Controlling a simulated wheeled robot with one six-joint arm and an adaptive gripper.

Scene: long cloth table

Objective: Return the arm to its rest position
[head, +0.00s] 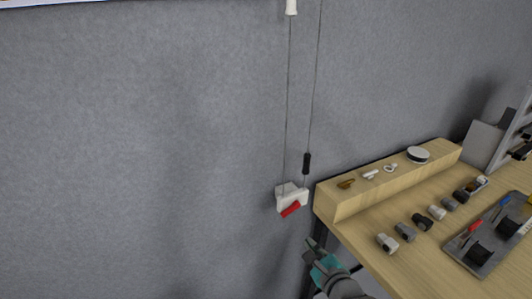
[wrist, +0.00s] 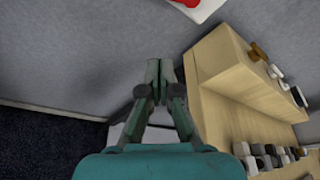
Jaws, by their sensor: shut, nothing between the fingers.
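My gripper (head: 312,245) is near the lower middle of the head view, in front of the grey wall and just left of the wooden table's near left corner. It also shows in the wrist view (wrist: 160,72), where its two dark fingers meet at the tips. It is shut and empty. My teal wrist body is below the fingers. A white wall box with a red part (head: 291,199) is above and left of my gripper in the head view, apart from it. Part of this white and red box (wrist: 197,8) shows at the top edge of the wrist view.
The wooden table (head: 375,258) with a raised back ledge (head: 345,206) stands to the right. It carries several small fittings and a grey tray (head: 465,262). Two cords hang on the wall, one with a black grip (head: 306,163).

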